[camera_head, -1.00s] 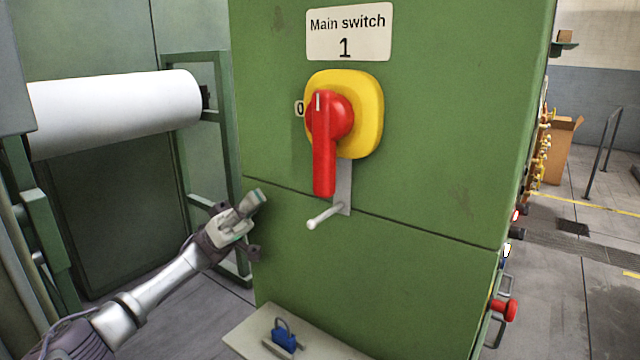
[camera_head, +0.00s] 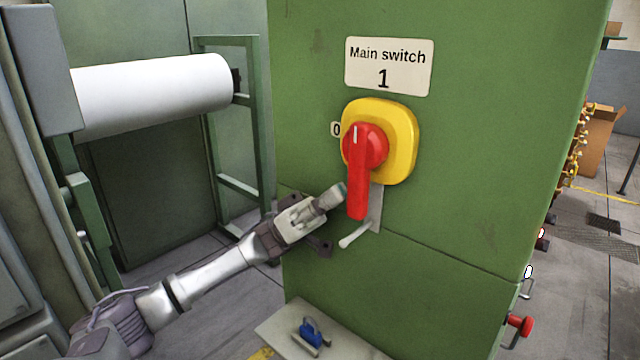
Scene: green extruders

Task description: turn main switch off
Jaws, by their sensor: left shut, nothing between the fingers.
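The main switch is a red rotary handle (camera_head: 358,185) on a yellow plate (camera_head: 402,140), mounted on the green cabinet (camera_head: 460,170). Its handle hangs down, with a white mark at its top. A label reading "Main switch 1" (camera_head: 389,67) is above it, and a "0" mark (camera_head: 336,129) is at its left. My right gripper is not in view.
A small shelf (camera_head: 275,326) low on the cabinet holds a blue padlock (camera_head: 311,331). A white roll (camera_head: 150,95) in a green frame is at the left. A red knob (camera_head: 521,324) sticks out at the cabinet's right side.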

